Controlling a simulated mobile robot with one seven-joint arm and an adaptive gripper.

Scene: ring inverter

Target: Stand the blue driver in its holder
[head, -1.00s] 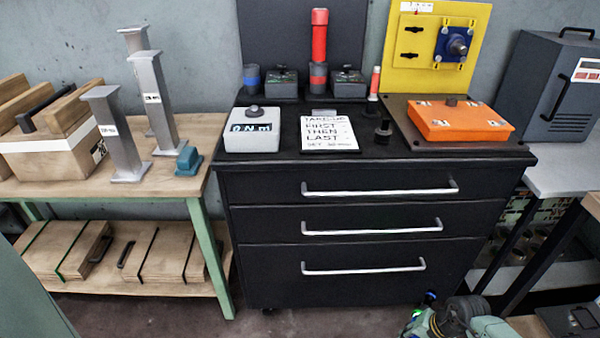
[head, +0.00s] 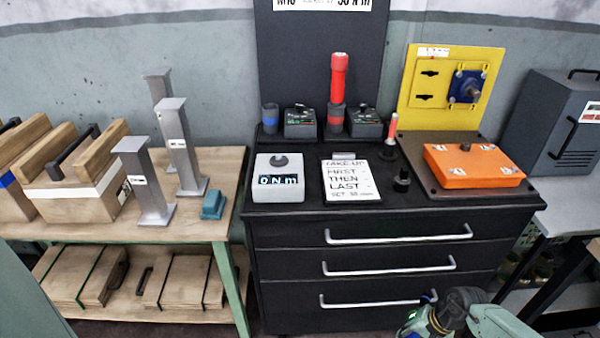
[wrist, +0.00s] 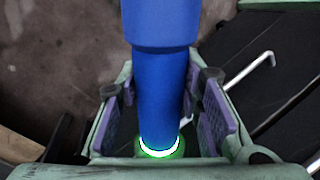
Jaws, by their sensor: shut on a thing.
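The blue driver (wrist: 160,95) stands out in the wrist view, a thick blue cylinder with a glowing green-white ring at its lower end. My gripper (wrist: 165,115) is shut on it, with purple-padded fingers on both sides. In the head view my gripper (head: 425,312) is low at the right, in front of the black drawer cabinet; the driver is hardly visible there. A dark cup with a blue band (head: 270,118), seemingly the holder, stands at the back left of the cabinet top. It looks empty and upright, well away from my gripper.
A red driver (head: 338,78) stands in a red-banded cup beside two dark boxes. A grey display box (head: 279,178), a note card (head: 350,180) and an orange case (head: 472,166) lie on the cabinet (head: 300,212). Grey posts stand on the left bench.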

